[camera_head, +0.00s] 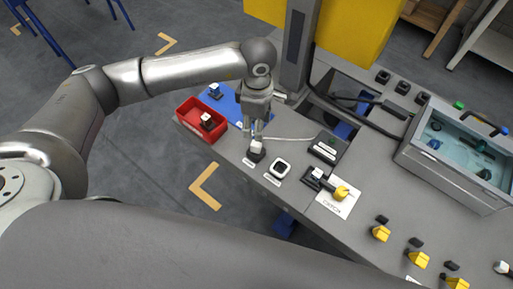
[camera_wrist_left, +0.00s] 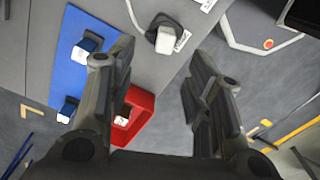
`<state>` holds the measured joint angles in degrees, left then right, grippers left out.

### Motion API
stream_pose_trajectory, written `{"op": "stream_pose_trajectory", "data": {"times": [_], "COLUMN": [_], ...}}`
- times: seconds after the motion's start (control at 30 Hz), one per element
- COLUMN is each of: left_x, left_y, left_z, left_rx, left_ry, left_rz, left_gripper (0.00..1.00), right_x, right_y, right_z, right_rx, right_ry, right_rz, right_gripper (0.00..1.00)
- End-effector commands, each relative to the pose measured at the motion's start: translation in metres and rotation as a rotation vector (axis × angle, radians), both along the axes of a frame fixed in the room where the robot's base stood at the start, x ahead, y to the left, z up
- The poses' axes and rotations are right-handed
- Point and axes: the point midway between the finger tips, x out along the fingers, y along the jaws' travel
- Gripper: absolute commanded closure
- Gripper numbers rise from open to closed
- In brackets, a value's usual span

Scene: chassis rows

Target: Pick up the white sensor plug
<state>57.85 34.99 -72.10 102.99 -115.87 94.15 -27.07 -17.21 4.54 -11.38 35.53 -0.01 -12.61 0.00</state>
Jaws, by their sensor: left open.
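The white sensor plug (camera_head: 256,146) stands in a black holder on the bench, with a pale cable running from it to the right. In the left wrist view the plug (camera_wrist_left: 165,40) shows beyond the fingertips, near the top middle, with its cable leading off to the upper left. My left gripper (camera_head: 257,128) points down just above the plug. It is open, and in the left wrist view its fingers (camera_wrist_left: 163,60) are spread with nothing between them. I cannot tell the exact gap to the plug. My right gripper is not in view.
A red bin (camera_head: 188,107) holding a white-and-black part stands left of the plug. A blue mat (camera_wrist_left: 72,68) bears blue-and-white plugs. A column stands behind.

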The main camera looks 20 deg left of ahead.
Motion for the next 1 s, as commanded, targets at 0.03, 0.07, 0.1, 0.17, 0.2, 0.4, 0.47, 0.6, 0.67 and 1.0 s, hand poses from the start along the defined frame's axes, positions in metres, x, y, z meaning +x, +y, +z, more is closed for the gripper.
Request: {"op": "stream_pose_trajectory", "data": {"times": [0.03, 0.07, 0.1, 0.17, 0.2, 0.4, 0.47, 0.6, 0.67, 1.0], "left_x": [-0.001, -0.001, -0.001, -0.001, -0.001, -0.003, -0.005, -0.008, -0.008, -0.008], "left_y": [0.0, 0.0, -0.001, -0.001, -0.001, 0.0, 0.0, 0.001, 0.001, 0.001], "left_z": [-0.014, -0.02, -0.027, -0.036, -0.04, -0.053, -0.061, -0.085, -0.092, -0.094], "left_rx": [-0.001, -0.001, -0.002, -0.002, -0.002, -0.004, -0.003, -0.004, -0.005, -0.005], "left_ry": [0.003, 0.003, 0.003, 0.003, 0.003, 0.003, 0.004, 0.004, 0.002, 0.002], "left_rz": [0.0, 0.0, 0.0, 0.0, 0.0, 0.0, 0.001, 0.001, 0.001, 0.0], "left_gripper": [0.54, 0.54, 0.54, 0.54, 0.54, 0.54, 0.54, 0.54, 0.54, 0.61], "right_x": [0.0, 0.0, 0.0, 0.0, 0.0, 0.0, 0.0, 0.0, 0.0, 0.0], "right_y": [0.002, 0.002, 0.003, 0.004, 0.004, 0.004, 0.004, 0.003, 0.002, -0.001], "right_z": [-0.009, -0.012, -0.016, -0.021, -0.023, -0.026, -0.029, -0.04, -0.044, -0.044], "right_rx": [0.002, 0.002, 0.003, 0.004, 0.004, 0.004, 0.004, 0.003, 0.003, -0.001], "right_ry": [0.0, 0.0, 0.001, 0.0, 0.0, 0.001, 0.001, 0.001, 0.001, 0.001], "right_rz": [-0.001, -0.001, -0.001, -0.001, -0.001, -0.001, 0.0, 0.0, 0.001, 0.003], "right_gripper": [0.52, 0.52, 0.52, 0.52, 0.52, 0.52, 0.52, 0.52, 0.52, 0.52]}}
